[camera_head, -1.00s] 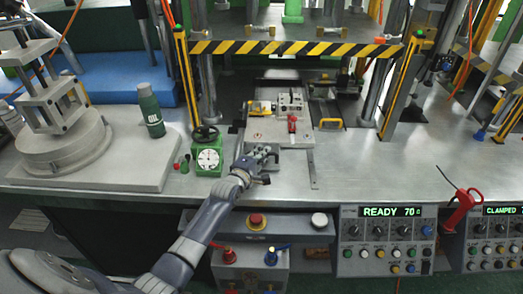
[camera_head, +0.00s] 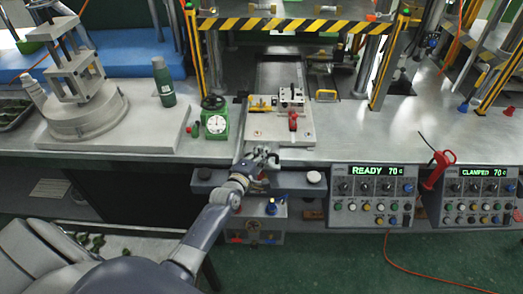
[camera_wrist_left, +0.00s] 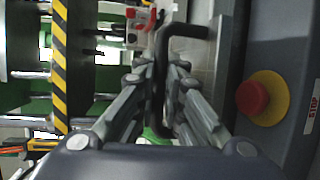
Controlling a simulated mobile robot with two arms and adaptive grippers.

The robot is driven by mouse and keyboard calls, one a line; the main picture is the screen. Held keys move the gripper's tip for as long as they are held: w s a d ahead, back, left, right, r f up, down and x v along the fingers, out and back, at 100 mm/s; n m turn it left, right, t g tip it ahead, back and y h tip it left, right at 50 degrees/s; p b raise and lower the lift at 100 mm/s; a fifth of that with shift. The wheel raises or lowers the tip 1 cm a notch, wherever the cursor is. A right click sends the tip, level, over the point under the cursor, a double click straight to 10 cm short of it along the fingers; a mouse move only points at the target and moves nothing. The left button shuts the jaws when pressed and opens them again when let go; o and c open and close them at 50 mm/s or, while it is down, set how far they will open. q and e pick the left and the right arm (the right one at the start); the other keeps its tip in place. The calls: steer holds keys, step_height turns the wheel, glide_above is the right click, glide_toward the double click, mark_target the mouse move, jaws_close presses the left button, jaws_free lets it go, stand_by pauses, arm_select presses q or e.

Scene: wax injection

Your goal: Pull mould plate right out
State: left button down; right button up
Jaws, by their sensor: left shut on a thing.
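The mould plate (camera_head: 268,133) is a pale metal slab with a yellow-handled clamp, a red part and dark fittings on top. It lies on the bench in front of the press, its front end near the bench's front edge. A dark rail strip runs behind it under the press. My left gripper (camera_head: 262,155) is at the plate's front end. In the left wrist view, my left gripper (camera_wrist_left: 166,72) is shut on the black bar handle (camera_wrist_left: 187,30). My right gripper is not in view.
A green dial gauge (camera_head: 215,121) stands just left of the plate. A red stop button (camera_wrist_left: 252,97) is close to my left gripper in the wrist view. Control panels (camera_head: 373,193) are at the right. The bench (camera_head: 350,135) right of the plate is clear.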

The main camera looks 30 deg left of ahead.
arm_select(q)
steer(key=shift+w+a, duration=0.1)
steer(key=c, duration=1.8)
jaws_free()
steer(key=shift+o, duration=0.6)
steer(key=shift+w, duration=0.1)
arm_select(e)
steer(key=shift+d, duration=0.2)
arm_select(q)
steer(key=s+r, duration=0.2)
steer(key=s, duration=1)
steer(key=shift+d, duration=0.3)
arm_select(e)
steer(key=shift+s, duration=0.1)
arm_select(q)
steer(key=shift+w, duration=0.1)
